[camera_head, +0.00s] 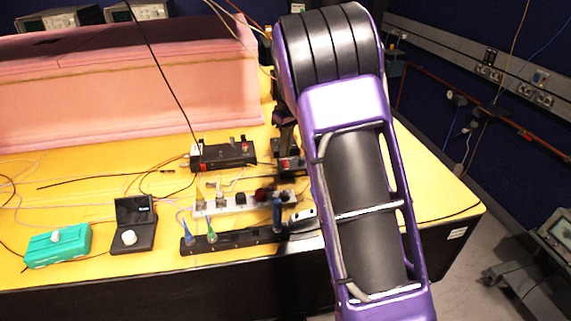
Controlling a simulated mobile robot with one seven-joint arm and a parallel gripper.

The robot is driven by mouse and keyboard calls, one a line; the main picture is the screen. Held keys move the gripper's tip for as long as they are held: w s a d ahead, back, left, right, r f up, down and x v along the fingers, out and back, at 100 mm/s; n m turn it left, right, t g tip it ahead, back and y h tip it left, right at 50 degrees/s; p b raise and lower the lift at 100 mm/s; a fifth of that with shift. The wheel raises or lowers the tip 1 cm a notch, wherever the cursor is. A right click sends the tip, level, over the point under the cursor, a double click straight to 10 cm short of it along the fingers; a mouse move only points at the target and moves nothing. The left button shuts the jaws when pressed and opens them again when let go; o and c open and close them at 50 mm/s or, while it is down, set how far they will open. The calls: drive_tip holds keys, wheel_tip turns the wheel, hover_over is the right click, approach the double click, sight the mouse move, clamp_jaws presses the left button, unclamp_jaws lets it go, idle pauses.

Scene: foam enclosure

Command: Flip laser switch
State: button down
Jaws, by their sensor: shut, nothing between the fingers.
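A black box with a small red part (226,156) stands on the yellow table; I cannot tell for sure which device holds the laser switch. A pale strip of sockets or switches (229,203) lies in front of it. A black bar with blue and green plugs (230,240) lies along the front edge. My gripper (287,166) points down, right of the black box, beside a small dark device with red on it. It is shut and empty, with its fingertips hard to make out.
A teal box (58,246) and a small black box with a white knob (131,225) stand at the front left. A pink foam wall (130,90) closes off the back. Loose cables cross the yellow table (100,175). The table's right part is mostly clear.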

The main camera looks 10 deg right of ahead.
sight(285, 161)
drive_tip(key=shift+f+b, duration=0.5)
drive_tip(key=shift+f, duration=0.3)
drive_tip(key=shift+r, duration=0.15)
drive_tip(key=shift+r+p, duration=2.75)
drive_tip(key=shift+r, duration=0.7)
